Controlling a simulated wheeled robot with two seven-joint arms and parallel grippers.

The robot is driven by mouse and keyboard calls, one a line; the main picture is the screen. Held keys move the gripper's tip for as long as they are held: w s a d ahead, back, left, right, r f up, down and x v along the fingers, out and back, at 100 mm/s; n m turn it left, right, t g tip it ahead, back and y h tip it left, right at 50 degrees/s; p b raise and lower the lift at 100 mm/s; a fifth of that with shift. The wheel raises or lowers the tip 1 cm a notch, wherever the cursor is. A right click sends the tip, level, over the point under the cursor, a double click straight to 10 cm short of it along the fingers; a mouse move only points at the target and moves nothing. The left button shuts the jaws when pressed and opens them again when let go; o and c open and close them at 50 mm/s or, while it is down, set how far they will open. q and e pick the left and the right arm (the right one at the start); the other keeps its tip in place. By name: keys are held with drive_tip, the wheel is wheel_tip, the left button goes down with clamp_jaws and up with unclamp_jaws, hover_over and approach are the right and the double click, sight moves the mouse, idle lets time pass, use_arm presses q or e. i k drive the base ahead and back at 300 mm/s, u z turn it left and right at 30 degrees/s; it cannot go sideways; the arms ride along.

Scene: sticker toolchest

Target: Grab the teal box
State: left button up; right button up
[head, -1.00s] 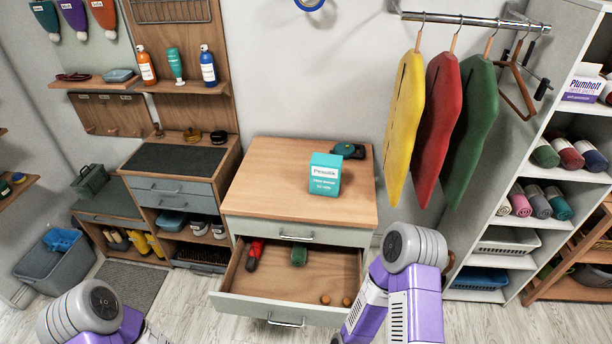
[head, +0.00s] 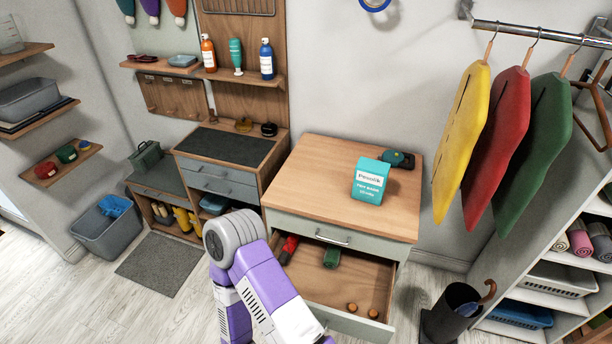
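The teal box (head: 369,181) stands upright on the wooden top of the drawer chest (head: 318,173), toward its right side. It has a white label band and white lettering on its front. Nothing touches it except the top under it. A purple and grey arm of mine rises from the bottom left of centre, in front of the open drawer. Neither of my grippers shows in the head view.
The chest's open drawer (head: 356,326) holds a red-handled tool (head: 289,248), a green item (head: 331,257) and two orange knobs. A teal and black tool (head: 397,158) lies behind the box. Hangers hang at right; a dark bin (head: 452,310) stands right of the chest.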

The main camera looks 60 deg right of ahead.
sight(370, 178)
drive_tip(key=u, duration=0.15)
drive_tip(key=i, duration=1.9)
drive_tip(key=z, duration=2.45)
